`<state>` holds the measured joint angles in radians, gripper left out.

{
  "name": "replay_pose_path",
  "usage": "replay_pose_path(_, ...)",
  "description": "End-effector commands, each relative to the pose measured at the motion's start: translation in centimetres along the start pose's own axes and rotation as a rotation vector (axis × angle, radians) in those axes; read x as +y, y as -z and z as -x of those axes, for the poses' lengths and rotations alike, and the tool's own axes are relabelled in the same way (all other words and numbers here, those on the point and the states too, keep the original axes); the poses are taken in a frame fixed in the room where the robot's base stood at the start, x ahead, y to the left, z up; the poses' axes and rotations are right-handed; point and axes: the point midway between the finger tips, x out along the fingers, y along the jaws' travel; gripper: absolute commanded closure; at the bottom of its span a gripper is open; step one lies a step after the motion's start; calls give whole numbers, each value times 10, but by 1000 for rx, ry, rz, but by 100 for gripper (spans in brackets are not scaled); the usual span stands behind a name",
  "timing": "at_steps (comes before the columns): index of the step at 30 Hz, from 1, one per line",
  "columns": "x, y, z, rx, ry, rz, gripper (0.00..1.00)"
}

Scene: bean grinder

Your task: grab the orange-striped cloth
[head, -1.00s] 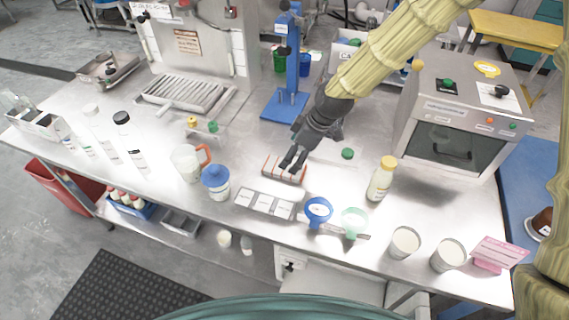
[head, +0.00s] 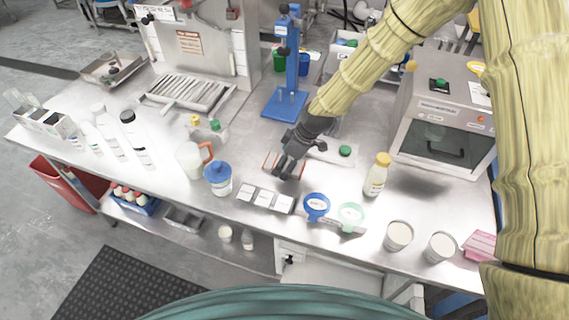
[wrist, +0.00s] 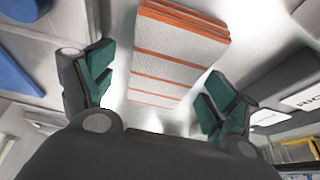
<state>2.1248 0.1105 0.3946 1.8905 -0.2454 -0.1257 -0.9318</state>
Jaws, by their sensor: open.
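The orange-striped cloth (wrist: 175,62) is a folded white pad with orange stripes. It lies on the metal bench and shows between and beyond my open fingers in the wrist view. In the head view the cloth (head: 270,161) is partly hidden behind my gripper (head: 287,171). My gripper (wrist: 160,98) is open, with green-padded fingers on either side of the cloth's near part. Nothing is held. I cannot tell whether the fingertips touch the cloth or the bench.
A blue-lidded jar (head: 218,178) and a pitcher (head: 190,158) stand to the left. A blue funnel cup (head: 316,206) and a yellow-capped bottle (head: 377,175) stand to the right. A blue stand (head: 286,103) is behind.

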Motion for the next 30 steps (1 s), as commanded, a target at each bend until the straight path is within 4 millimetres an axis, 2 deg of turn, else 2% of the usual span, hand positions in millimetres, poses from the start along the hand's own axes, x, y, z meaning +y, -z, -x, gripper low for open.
replay_pose_path(7,0,1,0,1,-1,1,12)
replay_pose_path(8,0,1,0,1,-1,1,16)
replay_pose_path(15,0,0,0,1,-1,0,60)
replay_pose_path(25,0,1,1,1,-1,1,62)
replay_pose_path(30,1,5,10,2,-2,2,62)
